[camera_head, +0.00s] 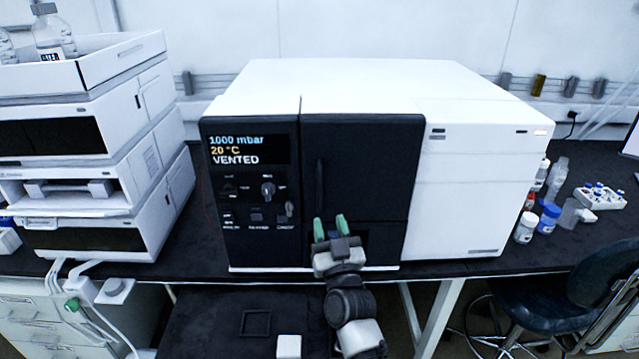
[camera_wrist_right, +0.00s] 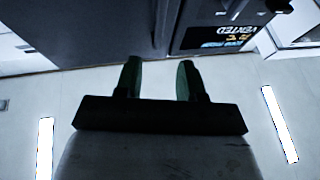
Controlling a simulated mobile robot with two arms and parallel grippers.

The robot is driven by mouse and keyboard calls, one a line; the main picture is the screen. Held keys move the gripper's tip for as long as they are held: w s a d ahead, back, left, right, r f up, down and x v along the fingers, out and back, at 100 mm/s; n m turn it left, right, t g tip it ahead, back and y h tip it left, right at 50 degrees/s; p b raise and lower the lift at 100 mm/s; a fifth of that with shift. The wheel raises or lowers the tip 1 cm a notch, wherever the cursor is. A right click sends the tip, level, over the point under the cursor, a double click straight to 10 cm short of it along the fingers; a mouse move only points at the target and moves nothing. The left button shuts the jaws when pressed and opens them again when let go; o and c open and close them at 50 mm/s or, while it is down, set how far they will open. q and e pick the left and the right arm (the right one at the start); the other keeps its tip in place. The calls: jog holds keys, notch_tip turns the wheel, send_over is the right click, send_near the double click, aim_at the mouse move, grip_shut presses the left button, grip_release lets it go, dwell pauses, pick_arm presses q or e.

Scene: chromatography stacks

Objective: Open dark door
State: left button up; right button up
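The dark door (camera_head: 365,165) is the black front panel in the middle of the white instrument, and it looks closed. Its slim vertical black handle (camera_head: 319,185) is near the door's left edge. My right gripper (camera_head: 329,228) with green fingertips is in front of the door's lower part, just below the handle's lower end. Its two fingers are apart with nothing seen between them; the right wrist view shows the same gap (camera_wrist_right: 159,80). The dark instrument front fills the upper part of that view, and contact cannot be told. My left gripper is not in view.
A control panel (camera_head: 250,190) with a display reading VENTED is left of the door. A stacked white instrument (camera_head: 85,140) stands at the left. Bottles (camera_head: 526,226) and a vial rack (camera_head: 600,197) are at the right. A chair (camera_head: 555,300) is in front of the bench.

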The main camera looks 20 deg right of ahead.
aim_at(320, 186)
jog(key=p+x, duration=0.2)
jog(key=x, duration=0.8)
jog(key=shift+w+d+r, duration=0.1)
jog(key=shift+w+r, duration=0.15)
jog(key=shift+w, duration=0.1)
grip_shut()
